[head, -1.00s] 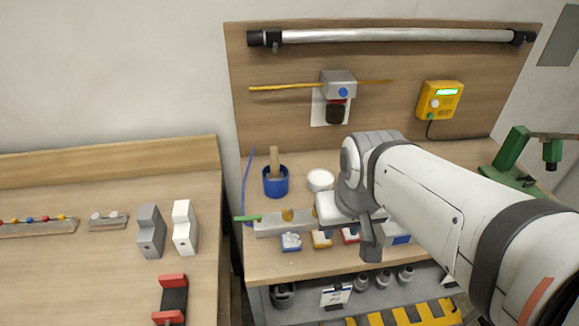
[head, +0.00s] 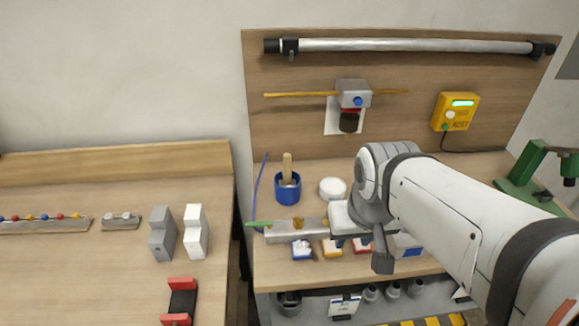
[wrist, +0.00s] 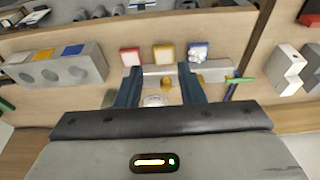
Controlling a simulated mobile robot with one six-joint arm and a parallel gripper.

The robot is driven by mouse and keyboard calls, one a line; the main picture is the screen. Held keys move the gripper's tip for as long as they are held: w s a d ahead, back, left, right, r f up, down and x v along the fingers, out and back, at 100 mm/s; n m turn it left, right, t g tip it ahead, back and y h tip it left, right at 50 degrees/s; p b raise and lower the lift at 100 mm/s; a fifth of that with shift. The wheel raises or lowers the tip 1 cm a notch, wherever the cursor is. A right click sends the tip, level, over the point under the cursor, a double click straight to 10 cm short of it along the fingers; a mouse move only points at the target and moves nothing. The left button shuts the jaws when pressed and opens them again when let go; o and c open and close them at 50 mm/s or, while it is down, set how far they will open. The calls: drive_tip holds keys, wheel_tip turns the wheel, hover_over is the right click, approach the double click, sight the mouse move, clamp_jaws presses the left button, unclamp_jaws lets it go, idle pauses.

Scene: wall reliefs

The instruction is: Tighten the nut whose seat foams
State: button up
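A grey metal bar (head: 285,235) lies along the right bench, with a brass nut (head: 298,223) on it and a green piece (head: 259,224) at its left end. In the wrist view the bar (wrist: 150,70) lies beyond my fingers. One brass nut (wrist: 166,82) shows between them and another (wrist: 197,80) near the right finger. My gripper (wrist: 160,80) is open, its two blue fingers apart with nothing clearly held. In the head view my arm hides the gripper and the right part of the bar. I cannot make out foam at any nut.
A blue pot (head: 288,190) with a wooden-handled tool and a white round dish (head: 333,188) stand behind the bar. Small bins (head: 302,250) sit in front. A yellow box (head: 455,111) and a pipe (head: 410,45) are on the backboard. A gap separates the left bench (head: 90,265).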

drive_tip(key=shift+o, duration=0.4)
drive_tip(key=shift+o, duration=0.6)
drive_tip(key=shift+w, duration=0.15)
drive_tip(key=shift+o, duration=0.3)
drive_tip(key=w+a+n+g+b, duration=0.1)
drive_tip(key=w+a, duration=0.2)
drive_tip(key=w, duration=0.5)
drive_tip(key=shift+a+f+n+g, duration=0.25)
drive_tip(key=shift+a+n+g, duration=0.05)
drive_tip(key=shift+a, duration=0.05)
drive_tip(key=n+g, duration=0.1)
hover_over(299, 219)
wheel_tip(299, 219, down, 2)
drive_tip(key=shift+f+b, duration=0.25)
drive_tip(key=shift+b, duration=0.05)
wheel_tip(299, 219, down, 8)
drive_tip(key=shift+r, duration=0.2)
drive_tip(key=c, duration=1)
